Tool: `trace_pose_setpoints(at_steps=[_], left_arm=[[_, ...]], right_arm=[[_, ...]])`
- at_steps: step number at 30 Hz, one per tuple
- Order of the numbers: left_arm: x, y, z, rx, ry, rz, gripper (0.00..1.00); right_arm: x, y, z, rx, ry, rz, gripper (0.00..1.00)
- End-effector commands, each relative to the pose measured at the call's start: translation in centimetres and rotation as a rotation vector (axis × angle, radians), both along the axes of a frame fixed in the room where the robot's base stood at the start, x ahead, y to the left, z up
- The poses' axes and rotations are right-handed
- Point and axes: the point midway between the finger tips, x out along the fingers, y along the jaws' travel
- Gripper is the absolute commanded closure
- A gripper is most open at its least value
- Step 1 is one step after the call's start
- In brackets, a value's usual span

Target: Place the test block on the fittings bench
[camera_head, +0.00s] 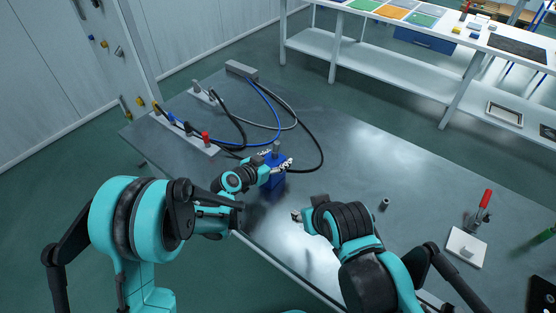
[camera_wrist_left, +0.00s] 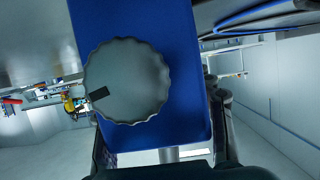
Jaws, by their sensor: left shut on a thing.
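The blue block (camera_head: 276,182), which looks like the test block, is in my left gripper (camera_head: 281,165) over the near left part of the grey bench (camera_head: 345,140). In the left wrist view the block (camera_wrist_left: 185,60) fills the middle, with a round, scalloped grey knob (camera_wrist_left: 127,85) on its face. The left gripper is shut on the block; its fingers are mostly hidden in the wrist view. I cannot tell whether the block touches the bench top. My right gripper (camera_head: 297,216) is over the bench's near edge, apart from the block; its jaws are too small to read.
Hoses (camera_head: 270,120) loop over the bench behind the block, from a strip of coloured fittings (camera_head: 187,134). A small grey cylinder (camera_head: 384,204) and a white plate with a red-handled clamp (camera_head: 466,247) stand right. A white bench (camera_head: 380,73) is behind. The bench's middle is clear.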

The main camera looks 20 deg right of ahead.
Motion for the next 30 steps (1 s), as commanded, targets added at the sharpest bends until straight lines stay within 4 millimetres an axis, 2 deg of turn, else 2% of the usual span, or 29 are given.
trace_pose_setpoints(at_steps=[5,6,8,9,21,30], left_arm=[[0.0,0.0,-0.2,-0.001,0.000,0.000,1.00],[0.0,0.0,-0.3,0.000,0.000,0.000,0.45],[0.0,0.0,-0.3,0.000,0.000,0.000,0.29],[0.0,0.0,-0.2,0.000,0.000,0.000,0.24],[-0.1,0.2,0.3,0.000,0.000,0.001,0.24],[-3.6,4.7,2.8,0.001,0.000,0.003,0.24]], right_arm=[[0.0,0.0,-0.3,0.000,0.000,0.000,0.59],[0.0,0.0,-0.3,0.000,0.000,0.000,0.59],[0.0,0.0,-0.2,0.000,0.000,0.000,0.59],[0.0,0.0,-0.2,0.000,0.000,0.000,0.59],[0.0,0.0,0.3,0.000,0.000,0.000,0.59],[0.0,0.0,2.0,0.000,0.000,0.000,0.59]])
